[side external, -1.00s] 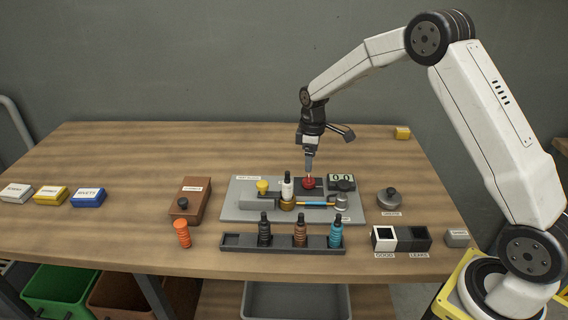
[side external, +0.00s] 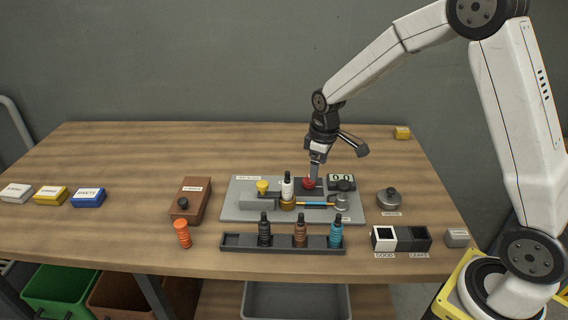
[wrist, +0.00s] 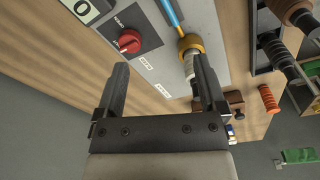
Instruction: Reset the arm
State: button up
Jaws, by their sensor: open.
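My gripper (side external: 316,172) is above the grey test plate (side external: 237,213), near the red knob (side external: 309,183) at its back. In the wrist view my gripper (wrist: 162,82) has its two fingers spread wide with nothing between them. The red knob (wrist: 129,41) shows ahead of the left finger, on a dark panel, apart from the fingers in that view. The brass fitting (wrist: 190,44) also shows ahead of the right finger.
A dark rack (side external: 282,243) holds black, brown and blue pieces in front of the plate. An orange piece (side external: 182,233) stands at left by a brown box (side external: 190,199). A counter (side external: 341,178) and two bins (side external: 400,238) are to the right. The table's back left is clear.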

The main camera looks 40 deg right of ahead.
jog(key=s+a+m, duration=0.2)
jog(key=s, duration=0.6)
jog(key=s+a+m+t, duration=0.1)
jog(key=s+a+m, duration=0.1)
jog(key=s, duration=0.6)
jog(key=shift+s+a+r+m+t, duration=0.3)
jog(key=shift+s+a+r, duration=0.1)
jog(key=shift+a, duration=0.3)
